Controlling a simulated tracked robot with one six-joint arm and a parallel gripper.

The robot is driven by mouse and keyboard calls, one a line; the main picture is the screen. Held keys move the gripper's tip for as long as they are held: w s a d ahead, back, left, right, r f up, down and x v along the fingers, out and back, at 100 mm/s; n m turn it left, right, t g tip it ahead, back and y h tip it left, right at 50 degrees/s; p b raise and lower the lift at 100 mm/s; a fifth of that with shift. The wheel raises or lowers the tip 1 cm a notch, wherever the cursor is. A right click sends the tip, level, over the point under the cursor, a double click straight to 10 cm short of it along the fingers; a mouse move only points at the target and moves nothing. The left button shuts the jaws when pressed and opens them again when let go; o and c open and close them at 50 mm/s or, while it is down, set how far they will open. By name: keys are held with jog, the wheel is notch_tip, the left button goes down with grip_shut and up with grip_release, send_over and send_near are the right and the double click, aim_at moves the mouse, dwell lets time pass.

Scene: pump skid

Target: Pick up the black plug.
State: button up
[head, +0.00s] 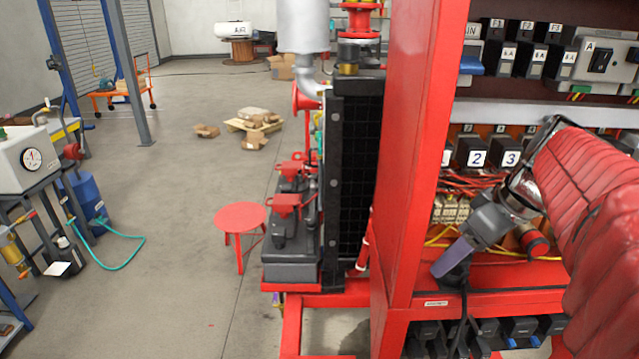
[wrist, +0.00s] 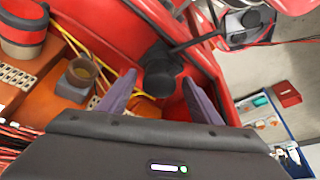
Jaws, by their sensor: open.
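The black plug (wrist: 162,78) shows in the wrist view just ahead of my gripper, between the directions of the two purple fingers, with a dark cable running off to the upper right. My gripper (wrist: 158,84) is open, with one finger to each side of the plug. I cannot tell whether either finger touches it. In the head view my gripper (head: 444,268) reaches down at the red frame's ledge. The plug (head: 458,277) is partly hidden there behind the fingers, and its black cable hangs below.
The red frame post (head: 413,150) stands left of my arm. Black numbered boxes (head: 478,154) line the panel behind. Terminal blocks (head: 452,210) and loose red and yellow wires lie close to my gripper. More black sockets (head: 520,328) sit under the ledge.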

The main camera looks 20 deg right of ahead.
jog(key=shift+c, duration=0.4)
jog(key=c, duration=1.2)
